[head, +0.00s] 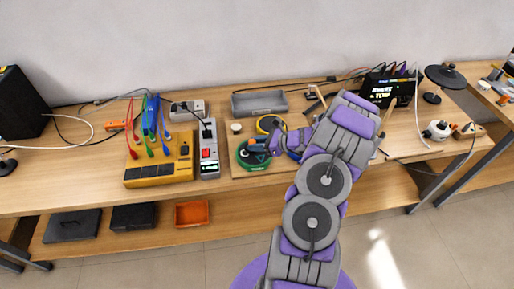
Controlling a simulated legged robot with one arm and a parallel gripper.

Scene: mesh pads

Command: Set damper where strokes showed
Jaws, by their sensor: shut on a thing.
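A green round mesh pad (246,163) lies on the bench left of my forearm. A yellow-rimmed round pad (262,118) lies behind it, and a blue-rimmed pad (292,155) is mostly hidden by my arm. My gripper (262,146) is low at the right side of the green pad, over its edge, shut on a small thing. That thing is too small and covered to make out, and I cannot tell whether it touches the pad. I cannot pick out the damper for sure. A small pale round piece (236,127) stands behind the green pad.
A power strip (208,150) and a yellow unit (160,170) with coloured leads stand to the left. A grey tray (260,102) lies behind the pads. A lit display box (388,90) and a black disc on a stand (446,77) are to the right.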

